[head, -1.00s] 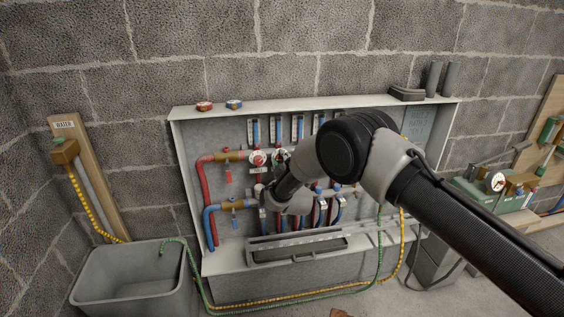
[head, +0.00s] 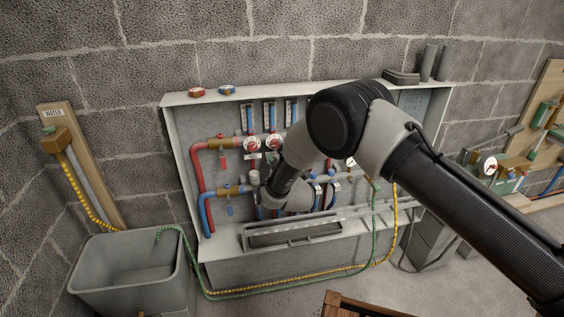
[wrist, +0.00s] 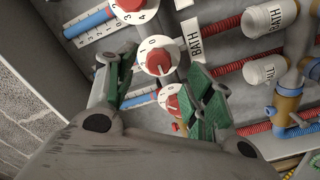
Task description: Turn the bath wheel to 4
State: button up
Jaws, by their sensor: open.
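The bath wheel (wrist: 158,60) is a red knob on a white numbered dial with a BATH label (wrist: 194,40) beside it, in the upper middle of the wrist view. Its digits are partly readable, with 0 and 1 showing; I cannot tell its exact setting. My gripper (wrist: 163,86) is open, its green-padded fingers on either side of and just below the wheel in the picture, with nothing held. In the head view two red and white wheels (head: 275,143) show on the manifold; I cannot tell which is the bath one. My arm hides the gripper's fingertips there.
Similar wheels sit close above (wrist: 133,6) and below (wrist: 174,98) in the wrist view. Red and blue pipes, flow gauges and the cabinet (head: 180,150) walls surround my gripper. A grey tub (head: 130,275) stands left; green and yellow hoses run along the front.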

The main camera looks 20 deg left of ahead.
jog(key=v, duration=0.7)
jog(key=shift+s, duration=0.1)
